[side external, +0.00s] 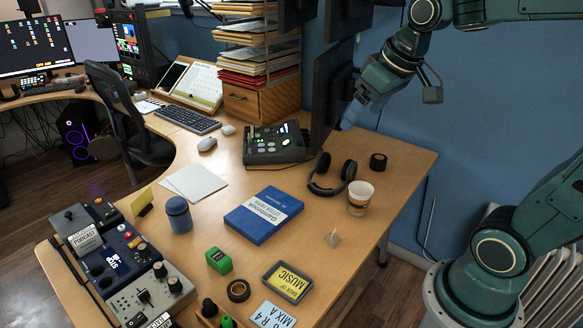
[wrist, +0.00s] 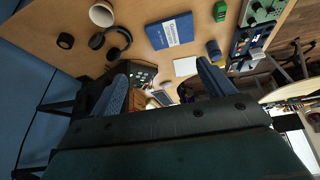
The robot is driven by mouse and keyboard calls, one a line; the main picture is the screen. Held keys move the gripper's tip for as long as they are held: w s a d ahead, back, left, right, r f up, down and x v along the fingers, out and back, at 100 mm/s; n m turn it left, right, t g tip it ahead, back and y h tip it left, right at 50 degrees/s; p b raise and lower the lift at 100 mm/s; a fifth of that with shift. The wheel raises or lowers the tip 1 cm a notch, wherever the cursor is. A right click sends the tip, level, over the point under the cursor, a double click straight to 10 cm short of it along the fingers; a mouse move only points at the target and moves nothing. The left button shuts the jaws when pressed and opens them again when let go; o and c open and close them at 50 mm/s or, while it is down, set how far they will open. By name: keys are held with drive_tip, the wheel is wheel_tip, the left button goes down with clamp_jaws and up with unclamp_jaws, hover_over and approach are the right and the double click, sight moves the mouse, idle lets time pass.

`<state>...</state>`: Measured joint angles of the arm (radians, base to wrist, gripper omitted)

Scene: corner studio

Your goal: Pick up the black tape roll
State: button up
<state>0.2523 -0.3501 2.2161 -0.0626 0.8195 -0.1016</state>
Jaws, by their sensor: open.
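A small black tape roll (side external: 378,162) lies on the desk near its right back edge, to the right of the black headphones. It also shows at the upper left of the wrist view (wrist: 65,41). A second dark roll (side external: 239,290) with a brownish core lies flat near the front of the desk, by the green block. My gripper (side external: 351,115) is in the air above the back of the desk, in front of the dark monitor, clear of the roll. In the wrist view its two fingers are apart with nothing held between them (wrist: 164,85).
Black headphones (side external: 332,177) and a paper cup (side external: 360,196) stand close to the roll. A monitor (side external: 330,92) and a control box (side external: 274,144) stand behind to the left. A blue book (side external: 262,216) lies mid-desk. The desk right of the roll is bare.

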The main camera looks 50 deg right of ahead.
drive_tip(key=w+d+f+m, duration=0.1)
drive_tip(key=w+d+f, duration=0.1)
drive_tip(key=w+d, duration=0.7)
drive_tip(key=m+g+h, duration=0.1)
drive_tip(key=m, duration=0.2)
hover_over(383, 160)
drive_tip(key=s+a, duration=0.2)
drive_tip(key=s, duration=0.1)
wheel_tip(383, 160, down, 24)
drive_tip(key=shift+s+d+f, duration=0.1)
drive_tip(key=shift+d, duration=0.15)
drive_tip(key=shift+x, duration=4.3)
drive_tip(key=shift+f, duration=0.1)
drive_tip(key=shift+x, duration=2.5)
